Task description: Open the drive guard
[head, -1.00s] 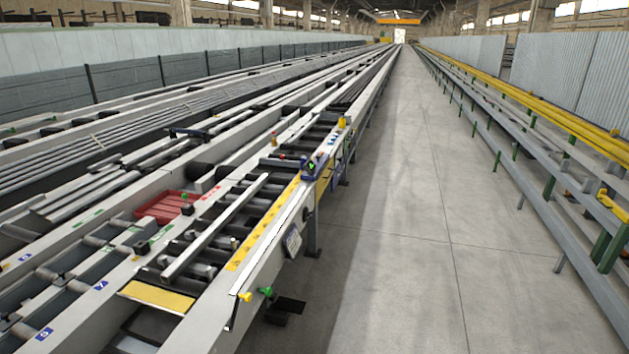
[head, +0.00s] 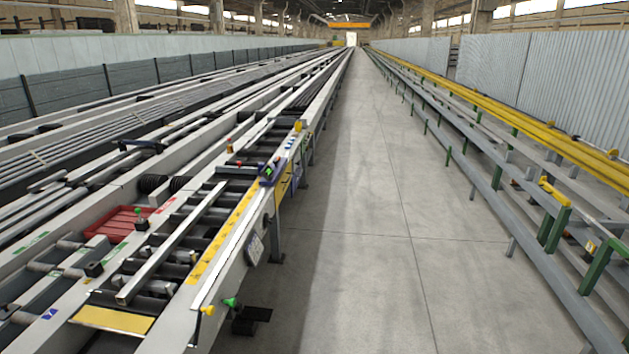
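The long runout table (head: 228,262) runs from the near left into the distance, with dark rollers and a pale metal bar (head: 176,240) lying along it. A yellow panel (head: 283,188) sits on its aisle side, below a small dark box with a green mark (head: 268,172). This panel may be the drive guard, but I cannot tell for sure or see a hinge or latch on it. A yellow knob (head: 208,310) and a green knob (head: 231,303) stick out at the near end of the table. Neither of my grippers is in view.
A clear concrete aisle (head: 370,230) runs along the table's right side. A rack with yellow rails (head: 520,130) and green posts borders it on the right. A red tray (head: 118,222) sits in the machinery at left. A dark pedal-like piece (head: 252,315) is on the floor.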

